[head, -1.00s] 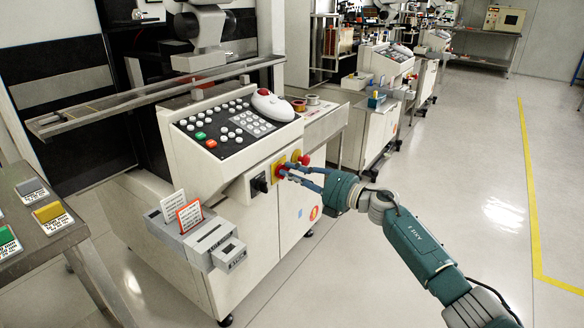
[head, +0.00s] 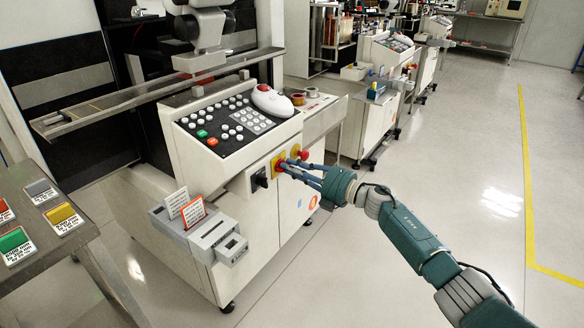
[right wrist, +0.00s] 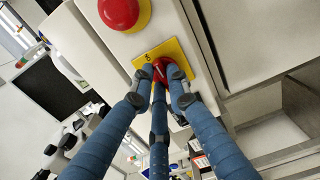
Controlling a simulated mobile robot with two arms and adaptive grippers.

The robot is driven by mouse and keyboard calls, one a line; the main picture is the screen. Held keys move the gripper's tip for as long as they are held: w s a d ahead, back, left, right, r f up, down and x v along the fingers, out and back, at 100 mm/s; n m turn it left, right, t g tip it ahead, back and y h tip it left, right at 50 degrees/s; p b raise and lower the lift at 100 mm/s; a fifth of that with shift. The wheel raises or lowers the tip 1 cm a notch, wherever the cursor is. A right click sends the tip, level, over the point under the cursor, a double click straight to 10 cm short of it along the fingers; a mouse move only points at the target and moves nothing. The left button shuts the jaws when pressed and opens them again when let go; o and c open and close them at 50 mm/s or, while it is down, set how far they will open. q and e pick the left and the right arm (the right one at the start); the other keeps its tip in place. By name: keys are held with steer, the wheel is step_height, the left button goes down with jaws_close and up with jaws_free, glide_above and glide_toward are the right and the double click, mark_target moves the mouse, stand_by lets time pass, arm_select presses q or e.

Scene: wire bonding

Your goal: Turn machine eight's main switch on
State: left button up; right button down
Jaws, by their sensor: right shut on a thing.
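The main switch is a red rotary knob (right wrist: 165,66) on a yellow plate (right wrist: 181,54), on the front of the white machine (head: 262,225). In the head view the yellow plate (head: 276,163) shows just left of a red push button (head: 304,155). My right gripper (head: 285,169) has its blue fingers closed around the knob. In the right wrist view the fingertips of the right gripper (right wrist: 163,72) touch the knob from several sides and hide much of it. I cannot read whether the knob stands at on or off. My left gripper is not in view.
A black switch (head: 259,180) sits left of the yellow plate. Above is a sloped keypad panel (head: 215,140) with a white mouse-like device (head: 272,101). A card holder (head: 203,236) juts out at lower left, near a table (head: 30,282). The floor at right is clear.

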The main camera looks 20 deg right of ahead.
steer(key=shift+d, duration=0.1)
steer(key=c, duration=1.7)
jaws_free()
steer(key=shift+f, duration=0.1)
steer(key=v, duration=1.2)
